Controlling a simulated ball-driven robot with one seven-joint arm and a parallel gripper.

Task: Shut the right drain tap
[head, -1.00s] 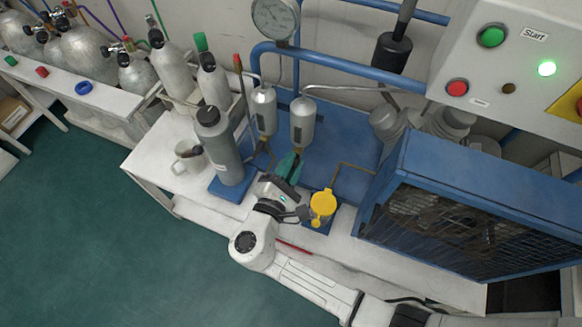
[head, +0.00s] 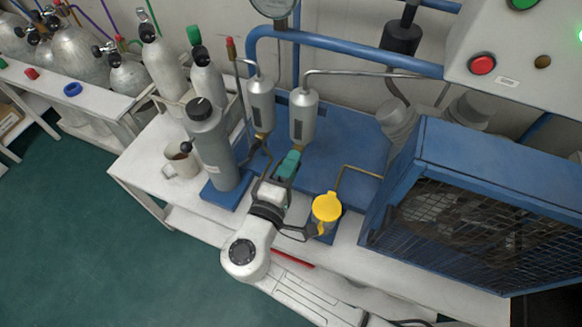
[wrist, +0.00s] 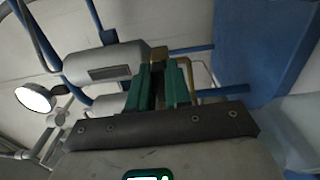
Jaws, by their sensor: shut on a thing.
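Two grey metal cylinders with dark slots hang side by side above the blue panel. The right cylinder (head: 303,118) is directly above my gripper (head: 291,160), whose green fingers reach up to its lower end. In the wrist view, my gripper (wrist: 160,80) has its fingers on either side of the brass fitting (wrist: 158,54) at the cylinder's end. My gripper is shut on the right drain tap; the fingers hide the tap, so I cannot tell how its handle is turned. The left cylinder (head: 261,105) with its brass pipework is just to the left.
A grey bottle (head: 214,150) on a blue base stands close on the left, with a mug (head: 181,160) beyond it. A yellow-lidded cup (head: 326,208) is close on the right. The blue caged compressor (head: 470,215) fills the right side.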

